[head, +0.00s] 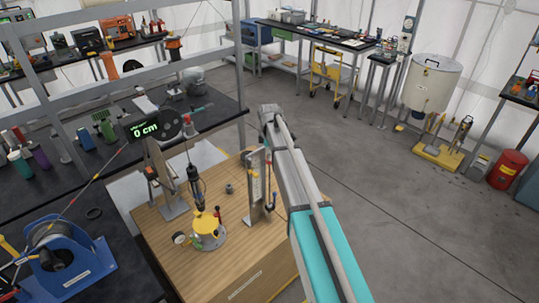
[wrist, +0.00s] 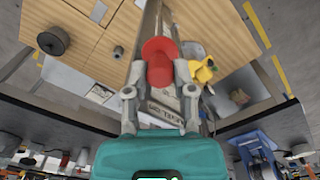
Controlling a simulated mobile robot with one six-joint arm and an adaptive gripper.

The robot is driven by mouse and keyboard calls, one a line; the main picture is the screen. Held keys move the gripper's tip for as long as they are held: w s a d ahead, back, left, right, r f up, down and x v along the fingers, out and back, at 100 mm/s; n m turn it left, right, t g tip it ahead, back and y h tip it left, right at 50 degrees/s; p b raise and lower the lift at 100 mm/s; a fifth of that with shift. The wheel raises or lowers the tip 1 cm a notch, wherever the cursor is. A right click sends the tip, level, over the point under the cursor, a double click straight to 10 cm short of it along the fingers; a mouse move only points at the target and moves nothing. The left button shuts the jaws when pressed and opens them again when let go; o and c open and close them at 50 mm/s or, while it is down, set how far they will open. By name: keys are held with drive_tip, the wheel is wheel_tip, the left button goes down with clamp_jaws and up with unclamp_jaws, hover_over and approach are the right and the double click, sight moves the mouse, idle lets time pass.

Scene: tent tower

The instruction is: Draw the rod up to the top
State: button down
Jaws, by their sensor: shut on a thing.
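A metal stand (head: 257,187) with a pale scale rises from the wooden bench, with a small blue part at its right. My gripper (wrist: 159,74) is shut on a red cylindrical knob (wrist: 160,50) in the wrist view, one finger on each side. A grey metal bar runs in line behind the knob, and I cannot tell whether it is the rod. In the head view my arm hides most of the gripper beside the stand's top.
A yellow pot (head: 208,231) stands on the wooden bench (head: 243,262), with a dark tool (head: 197,190) hanging upright above it. A display (head: 144,130) reads 0 cm. A blue winch (head: 62,262) stands at the left. Open floor lies to the right.

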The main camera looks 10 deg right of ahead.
drive_tip(key=shift+w+r, duration=0.15)
drive_tip(key=shift+r, duration=0.35)
drive_tip(key=shift+c, duration=2.2)
unclamp_jaws()
drive_tip(key=shift+f, duration=0.1)
drive_tip(key=shift+f+b, duration=1.6)
drive_tip(key=shift+f, duration=0.05)
wheel_tip(320, 180, up, 14)
drive_tip(key=p, duration=1.4)
drive_tip(key=s+f+m+b, duration=0.7)
drive_tip(key=s+f+b, duration=0.5)
drive_tip(key=s, duration=0.2)
drive_tip(key=s+f+m+b, duration=0.7)
drive_tip(key=s+f+b, duration=0.4)
drive_tip(key=s, duration=0.4)
drive_tip(key=shift+s+f+b, duration=0.15)
drive_tip(key=shift+f+b, duration=0.25)
